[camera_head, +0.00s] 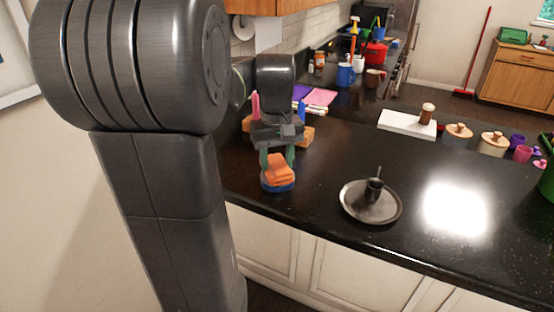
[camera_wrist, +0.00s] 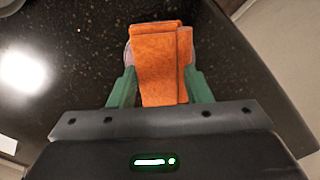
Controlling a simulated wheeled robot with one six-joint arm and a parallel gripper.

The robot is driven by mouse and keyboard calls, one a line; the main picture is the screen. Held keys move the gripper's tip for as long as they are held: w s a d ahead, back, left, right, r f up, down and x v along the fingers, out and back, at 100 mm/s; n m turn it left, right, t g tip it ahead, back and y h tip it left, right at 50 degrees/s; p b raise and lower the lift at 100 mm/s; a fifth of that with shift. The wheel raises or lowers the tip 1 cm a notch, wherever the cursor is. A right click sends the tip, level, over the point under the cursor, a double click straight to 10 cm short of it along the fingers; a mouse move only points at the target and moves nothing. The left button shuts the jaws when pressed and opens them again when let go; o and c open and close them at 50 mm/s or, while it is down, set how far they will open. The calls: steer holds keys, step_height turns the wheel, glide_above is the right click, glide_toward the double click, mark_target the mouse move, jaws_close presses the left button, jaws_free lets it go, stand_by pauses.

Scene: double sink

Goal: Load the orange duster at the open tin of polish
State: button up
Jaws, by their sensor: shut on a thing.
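The orange duster (camera_head: 279,168) is a folded cloth held between the green fingers of my gripper (camera_head: 277,160). It also fills the middle of the wrist view (camera_wrist: 157,62), with my gripper's fingers (camera_wrist: 160,88) on either side of it. In the head view a round blue tin (camera_head: 278,187) shows directly beneath the duster on the dark counter. In the wrist view a grey rim shows just past the duster's edges. The inside of the tin is hidden by the duster, and I cannot tell whether the cloth touches the polish.
A white board (camera_head: 407,123) and several lidded jars stand farther back. The counter's front edge runs close by the tin.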

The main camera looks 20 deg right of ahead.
mark_target(277, 164)
steer(key=shift+f, duration=0.4)
stand_by(1.4)
step_height(277, 164, up, 7)
steer(key=p, duration=0.6)
steer(key=shift+r, duration=0.1)
steer(key=shift+s, duration=0.1)
stand_by(0.7)
